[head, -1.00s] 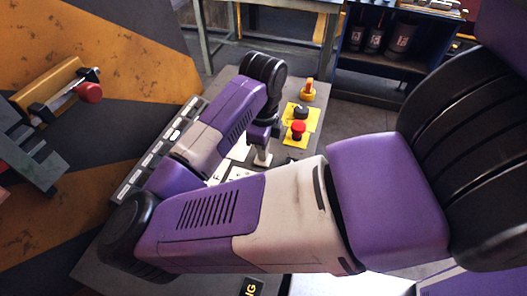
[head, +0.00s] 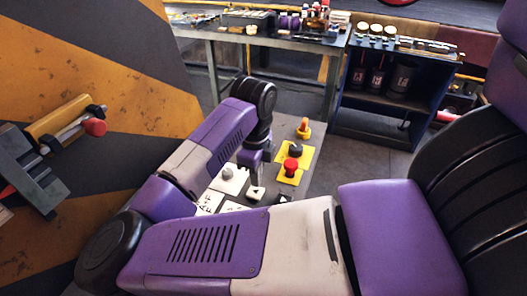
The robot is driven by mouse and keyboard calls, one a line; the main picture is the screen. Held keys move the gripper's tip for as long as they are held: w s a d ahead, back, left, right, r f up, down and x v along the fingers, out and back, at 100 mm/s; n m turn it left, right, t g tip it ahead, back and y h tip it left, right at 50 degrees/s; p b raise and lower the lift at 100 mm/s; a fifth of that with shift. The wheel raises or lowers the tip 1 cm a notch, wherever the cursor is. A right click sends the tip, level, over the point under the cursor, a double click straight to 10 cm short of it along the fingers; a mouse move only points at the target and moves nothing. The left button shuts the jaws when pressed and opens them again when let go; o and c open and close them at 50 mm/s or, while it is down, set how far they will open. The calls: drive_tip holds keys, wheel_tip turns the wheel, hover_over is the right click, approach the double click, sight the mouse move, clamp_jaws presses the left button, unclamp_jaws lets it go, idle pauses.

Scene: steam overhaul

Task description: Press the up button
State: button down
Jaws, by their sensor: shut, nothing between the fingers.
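The grey control panel (head: 318,160) lies partly behind my arm. Near its front are white keys: one with a dark arrow mark (head: 256,193) and a lettered one (head: 208,203). A dark key (head: 283,198) with a pale mark sits to the right. I cannot tell which key is the up button; my forearm hides part of this area. My gripper (head: 256,180) points down at the panel, shut and empty, with its tips close above or at the arrow-marked key. I cannot tell whether they touch.
A red mushroom button (head: 291,165), a black knob (head: 295,150) and an orange switch (head: 303,129) stand right of my gripper. A grey-white knob (head: 228,174) is to its left. Behind are a cluttered workbench (head: 240,37) and a dark blue shelf (head: 345,100).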

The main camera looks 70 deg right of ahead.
sight(255, 192)
wheel_tip(255, 192, up, 9)
drive_tip(key=b, duration=0.1)
drive_tip(key=shift+w, duration=0.15)
drive_tip(key=shift+r, duration=0.1)
idle(2.1)
idle(1.1)
